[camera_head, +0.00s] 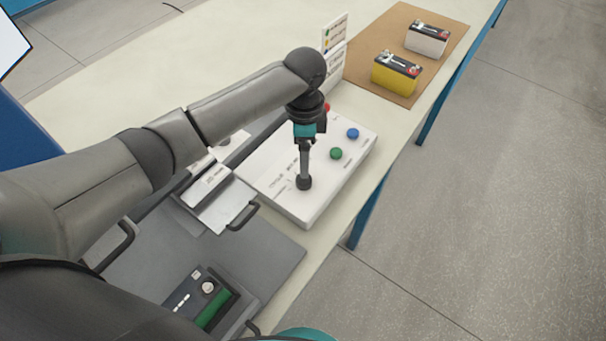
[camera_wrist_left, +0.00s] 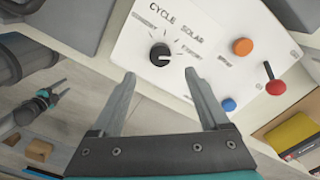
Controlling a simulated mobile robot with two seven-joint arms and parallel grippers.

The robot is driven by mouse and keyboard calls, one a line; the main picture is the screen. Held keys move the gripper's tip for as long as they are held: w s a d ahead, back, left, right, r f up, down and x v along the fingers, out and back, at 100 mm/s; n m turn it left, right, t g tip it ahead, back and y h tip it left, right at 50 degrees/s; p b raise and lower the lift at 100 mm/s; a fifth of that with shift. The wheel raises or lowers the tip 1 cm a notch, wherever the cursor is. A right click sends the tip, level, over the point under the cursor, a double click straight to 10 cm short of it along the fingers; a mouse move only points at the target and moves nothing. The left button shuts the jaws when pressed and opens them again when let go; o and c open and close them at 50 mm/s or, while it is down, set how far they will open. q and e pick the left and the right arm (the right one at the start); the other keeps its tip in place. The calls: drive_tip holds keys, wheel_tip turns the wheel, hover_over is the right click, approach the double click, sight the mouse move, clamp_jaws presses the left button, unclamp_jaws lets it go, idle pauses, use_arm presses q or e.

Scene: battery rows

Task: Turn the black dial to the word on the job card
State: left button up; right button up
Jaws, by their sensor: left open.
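The black dial (camera_wrist_left: 160,55) sits on a white panel (camera_wrist_left: 215,20) with printed words around it; I read CYCLE and SOLAR, the others are too small. A pale mark shows on the dial; which word it points at I cannot tell. The dial also shows in the head view (camera_head: 303,183). My left gripper (camera_wrist_left: 160,73) is open, its fingertips to either side just short of the dial; contact is not visible. In the head view the left gripper (camera_head: 305,158) points down over the dial. A standing white card (camera_head: 335,38) has small unreadable lines. My right gripper (camera_wrist_left: 62,88) appears small.
The panel also bears a green button (camera_head: 337,153), a blue button (camera_head: 352,133), an orange button (camera_wrist_left: 242,46) and a red lever (camera_wrist_left: 273,80). Batteries, one yellow (camera_head: 396,73) and one white (camera_head: 427,38), stand on a brown mat (camera_head: 375,88).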

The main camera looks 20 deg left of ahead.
sight(304, 181)
use_arm(q)
wheel_tip(304, 181, down, 8)
drive_tip(key=shift+f+b, duration=0.1)
drive_tip(key=shift+b, duration=0.6)
clamp_jaws()
